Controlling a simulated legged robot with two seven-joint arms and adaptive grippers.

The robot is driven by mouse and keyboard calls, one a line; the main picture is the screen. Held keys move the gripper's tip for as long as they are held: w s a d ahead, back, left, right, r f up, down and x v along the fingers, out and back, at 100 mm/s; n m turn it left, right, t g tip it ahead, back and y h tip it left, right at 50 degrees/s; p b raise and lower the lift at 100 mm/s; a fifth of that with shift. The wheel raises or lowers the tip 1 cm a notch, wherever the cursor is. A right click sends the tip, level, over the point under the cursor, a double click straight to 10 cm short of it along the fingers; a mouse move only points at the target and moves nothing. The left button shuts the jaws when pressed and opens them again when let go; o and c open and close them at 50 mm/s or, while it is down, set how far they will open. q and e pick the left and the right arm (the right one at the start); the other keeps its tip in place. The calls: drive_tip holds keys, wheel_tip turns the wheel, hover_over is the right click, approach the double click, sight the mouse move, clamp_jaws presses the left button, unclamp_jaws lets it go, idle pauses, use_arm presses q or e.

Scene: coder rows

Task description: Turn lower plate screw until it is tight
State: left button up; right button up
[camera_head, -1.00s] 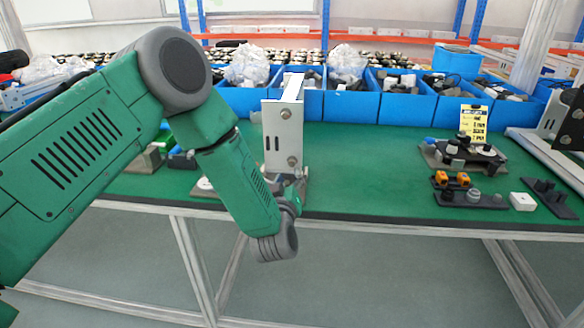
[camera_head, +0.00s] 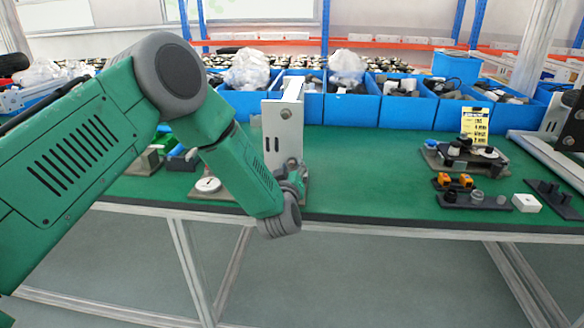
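An upright silver metal plate (camera_head: 274,133) stands on a base near the front edge of the green table (camera_head: 360,170). An upper screw (camera_head: 286,113) shows on the plate's face. The lower screw is hidden behind my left wrist. My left arm comes in from the left, and its grey wrist end (camera_head: 283,222) is in front of the plate's foot. Part of my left gripper (camera_head: 294,172) shows at the plate's lower right, mostly covered by the wrist; its fingers cannot be made out. My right gripper is not in view.
Blue bins (camera_head: 350,108) with parts line the back of the table. A round white dial (camera_head: 208,184) lies left of the plate. A dark fixture (camera_head: 465,155), orange parts and a white block (camera_head: 526,202) are at the right. The table between is clear.

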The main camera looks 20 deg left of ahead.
use_arm(q)
clamp_jaws()
drive_tip(key=m, duration=0.1)
drive_tip(key=m+p, duration=0.2)
drive_tip(key=shift+d+r+m, duration=0.15)
drive_tip(key=shift+r+m, duration=0.1)
drive_tip(key=shift+m, duration=0.15)
drive_tip(key=shift+m+p, duration=0.35)
drive_tip(key=shift+m, duration=0.85)
drive_tip(key=m, duration=0.3)
drive_tip(key=shift+a+f+m, duration=0.2)
drive_tip(key=shift+m, duration=0.1)
unclamp_jaws()
